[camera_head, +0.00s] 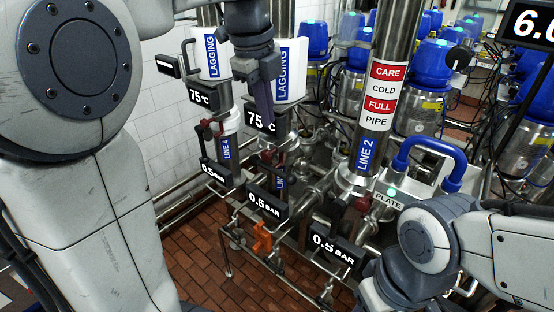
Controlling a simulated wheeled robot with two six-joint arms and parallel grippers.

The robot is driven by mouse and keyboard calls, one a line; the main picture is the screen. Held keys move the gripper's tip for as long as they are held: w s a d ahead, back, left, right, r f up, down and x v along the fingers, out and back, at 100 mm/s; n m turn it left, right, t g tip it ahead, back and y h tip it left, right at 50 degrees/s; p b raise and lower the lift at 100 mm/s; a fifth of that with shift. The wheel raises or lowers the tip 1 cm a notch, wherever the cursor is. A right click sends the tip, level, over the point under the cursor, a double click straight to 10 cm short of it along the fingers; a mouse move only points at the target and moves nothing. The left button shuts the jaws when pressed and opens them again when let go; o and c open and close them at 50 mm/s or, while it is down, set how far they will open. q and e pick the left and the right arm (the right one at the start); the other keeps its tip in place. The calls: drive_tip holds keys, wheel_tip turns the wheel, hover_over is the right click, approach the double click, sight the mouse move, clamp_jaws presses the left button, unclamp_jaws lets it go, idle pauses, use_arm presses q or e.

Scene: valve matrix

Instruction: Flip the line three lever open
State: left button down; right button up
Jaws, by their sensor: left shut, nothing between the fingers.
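Three steel pipes stand in a row. The left one reads LINE 4 (226,148) and the right one reads LINE 2 (367,153). The middle pipe between them has a blue label (280,183) that is mostly covered, so I cannot read its number. A dark red handle (267,157) sits low on this middle pipe; whether it is the line three lever, or which way it is set, I cannot tell. My left gripper (265,122) points down in front of the middle pipe, shut and empty, above that handle. My right forearm and wrist show at lower right; its fingers are not visible.
Pressure displays (268,203) reading 0.5 BAR hang on the pipes. An orange valve part (262,238) sits below the middle one. Blue-topped tanks (430,65) crowd the back. Brick floor (200,270) shows below.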

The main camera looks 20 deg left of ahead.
sight(277, 171)
use_arm(q)
drive_tip(key=f+p, duration=0.1)
drive_tip(key=f, duration=0.3)
drive_tip(key=w+f+p, duration=0.1)
drive_tip(key=f, duration=0.4)
drive_tip(key=w+d+f+p, duration=0.1)
drive_tip(key=f, duration=0.3)
drive_tip(key=shift+w+f, duration=0.25)
drive_tip(key=shift+f, duration=0.1)
